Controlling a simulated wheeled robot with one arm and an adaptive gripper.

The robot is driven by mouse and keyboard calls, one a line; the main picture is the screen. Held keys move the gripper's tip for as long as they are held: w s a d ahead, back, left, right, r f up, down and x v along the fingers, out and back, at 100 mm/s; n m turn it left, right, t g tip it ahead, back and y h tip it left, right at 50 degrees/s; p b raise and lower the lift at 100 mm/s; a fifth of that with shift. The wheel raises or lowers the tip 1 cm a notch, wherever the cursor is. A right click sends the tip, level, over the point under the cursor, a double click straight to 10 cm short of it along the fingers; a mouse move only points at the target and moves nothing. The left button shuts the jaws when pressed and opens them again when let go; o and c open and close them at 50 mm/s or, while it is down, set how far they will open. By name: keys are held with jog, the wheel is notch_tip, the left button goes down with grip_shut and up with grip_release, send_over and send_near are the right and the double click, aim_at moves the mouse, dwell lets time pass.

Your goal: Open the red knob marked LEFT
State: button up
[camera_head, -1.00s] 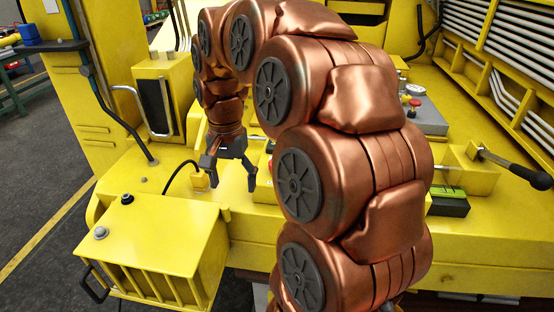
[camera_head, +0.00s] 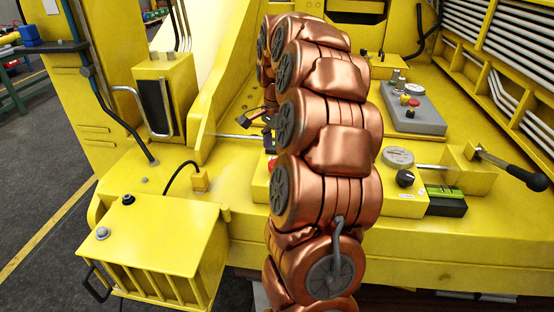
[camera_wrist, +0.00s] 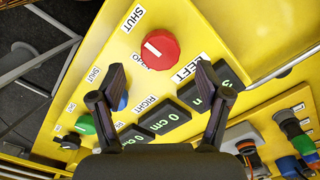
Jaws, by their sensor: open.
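The red knob (camera_wrist: 160,48) is round with a white line across its face. In the wrist view it sits on a yellow panel, between a SHUT label (camera_wrist: 132,18) and a LEFT label (camera_wrist: 190,68). My gripper (camera_wrist: 160,76) is open and empty, its two dark fingers spread wide. The red knob lies just beyond the fingertips and between their lines, with no contact visible. A label beside the knob is only partly readable.
A blue knob (camera_wrist: 122,102) is partly behind the left finger; a green knob (camera_wrist: 85,125) and a black knob (camera_wrist: 70,142) lie lower left. Dark 0 cm displays (camera_wrist: 166,118) sit below the red knob. A grey control box (camera_head: 414,118) stands to the right of my arm.

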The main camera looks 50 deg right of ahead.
jog(key=shift+f+p, duration=0.55)
jog(key=shift+f, duration=1.75)
jog(key=shift+c, duration=0.4)
jog(key=c, duration=1.1)
